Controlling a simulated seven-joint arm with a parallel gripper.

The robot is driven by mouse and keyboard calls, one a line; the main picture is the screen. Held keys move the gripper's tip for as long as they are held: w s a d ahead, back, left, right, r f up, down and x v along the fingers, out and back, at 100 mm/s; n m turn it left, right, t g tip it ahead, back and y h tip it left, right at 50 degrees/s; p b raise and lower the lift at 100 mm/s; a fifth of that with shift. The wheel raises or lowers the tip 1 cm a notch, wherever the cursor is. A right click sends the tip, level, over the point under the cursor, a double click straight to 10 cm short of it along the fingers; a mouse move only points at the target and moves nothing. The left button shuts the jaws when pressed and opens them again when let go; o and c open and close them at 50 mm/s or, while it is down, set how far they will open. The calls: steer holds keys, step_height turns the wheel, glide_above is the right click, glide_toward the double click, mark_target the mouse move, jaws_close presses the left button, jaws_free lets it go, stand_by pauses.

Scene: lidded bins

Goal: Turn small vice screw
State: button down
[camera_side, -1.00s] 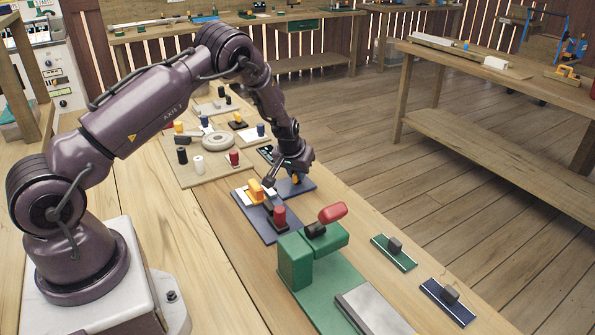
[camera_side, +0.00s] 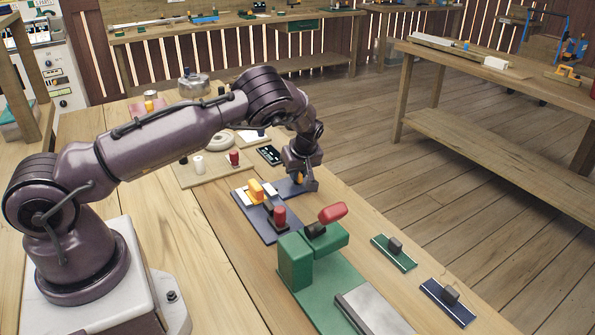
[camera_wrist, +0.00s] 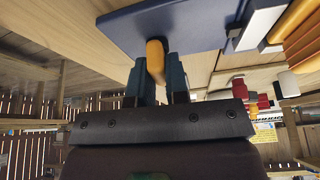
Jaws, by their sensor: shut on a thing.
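The small vice is a dark blue base (camera_side: 283,234) on the near bench, with a yellow-orange block (camera_side: 256,189), a white plate and a red knob (camera_side: 279,215) on it. At its far right end is an orange knob (camera_wrist: 155,58), which appears to be the vice screw. My gripper (camera_side: 299,178) stands over that end, pointing down. In the wrist view, its two dark blue fingers (camera_wrist: 157,72) lie on either side of the orange knob, shut on it. The blue base also shows at the top of the wrist view (camera_wrist: 180,25). The fingers mostly hide the knob in the side view.
A green vice (camera_side: 297,262) with a red handle (camera_side: 333,212) stands nearer the camera. Small green (camera_side: 393,252) and blue (camera_side: 447,302) plates lie to its right. A dark phone-like panel (camera_side: 269,155) and a board (camera_side: 190,177) with several knobs lie behind my gripper.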

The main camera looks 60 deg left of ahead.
steer(key=shift+f+n, duration=0.2)
steer(key=shift+n, duration=0.3)
steer(key=shift+d, duration=0.1)
steer(key=c, duration=1.1)
jaws_free()
steer(key=shift+r, duration=0.1)
steer(key=v, duration=1.3)
steer(key=shift+w, duration=0.25)
